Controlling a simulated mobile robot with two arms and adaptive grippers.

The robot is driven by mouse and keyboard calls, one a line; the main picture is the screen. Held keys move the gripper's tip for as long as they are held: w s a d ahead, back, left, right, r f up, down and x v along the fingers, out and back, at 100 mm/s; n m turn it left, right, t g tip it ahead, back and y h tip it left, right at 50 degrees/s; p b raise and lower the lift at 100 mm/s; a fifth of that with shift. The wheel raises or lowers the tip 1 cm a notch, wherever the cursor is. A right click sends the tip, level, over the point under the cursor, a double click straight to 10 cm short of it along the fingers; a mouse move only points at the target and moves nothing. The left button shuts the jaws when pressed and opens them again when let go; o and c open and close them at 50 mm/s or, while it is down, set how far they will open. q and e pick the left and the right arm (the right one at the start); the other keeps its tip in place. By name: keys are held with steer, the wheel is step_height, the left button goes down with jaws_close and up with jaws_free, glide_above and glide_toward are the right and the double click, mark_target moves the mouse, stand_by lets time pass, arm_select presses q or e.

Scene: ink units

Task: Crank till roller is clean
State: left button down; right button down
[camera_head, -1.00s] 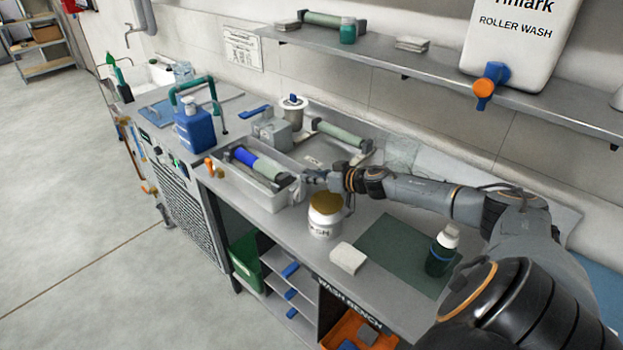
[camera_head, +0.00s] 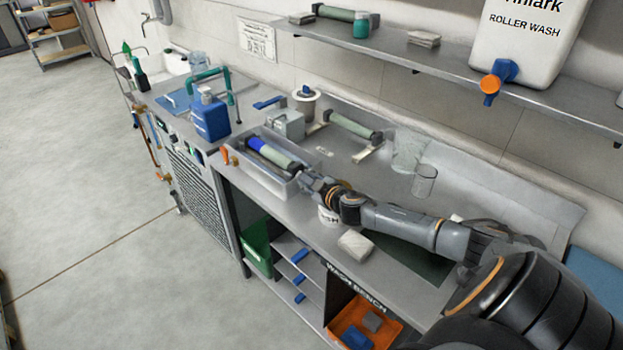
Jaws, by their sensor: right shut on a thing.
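The roller (camera_head: 279,154) lies in a grey tray (camera_head: 262,177) on the wash bench. Its left part is blue with ink and the rest is pale green. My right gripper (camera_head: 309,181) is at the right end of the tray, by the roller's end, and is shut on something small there. I take it to be the crank handle, but the gripper hides it. An orange-handled part (camera_head: 225,155) stands at the tray's left end. My left gripper is not in view.
A white block (camera_head: 355,243) lies near the front edge. A blue jug (camera_head: 210,118), a second roller (camera_head: 352,126) and a beaker (camera_head: 424,181) stand around. A roller-wash tank (camera_head: 525,45) sits on the shelf.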

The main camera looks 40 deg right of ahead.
steer(key=shift+a+f, duration=0.15)
steer(key=shift+a, duration=0.05)
stand_by(0.5)
steer(key=c, duration=1.1)
jaws_free()
steer(key=shift+v, duration=6.05)
steer(key=shift+a+f, duration=0.1)
steer(key=shift+f, duration=0.05)
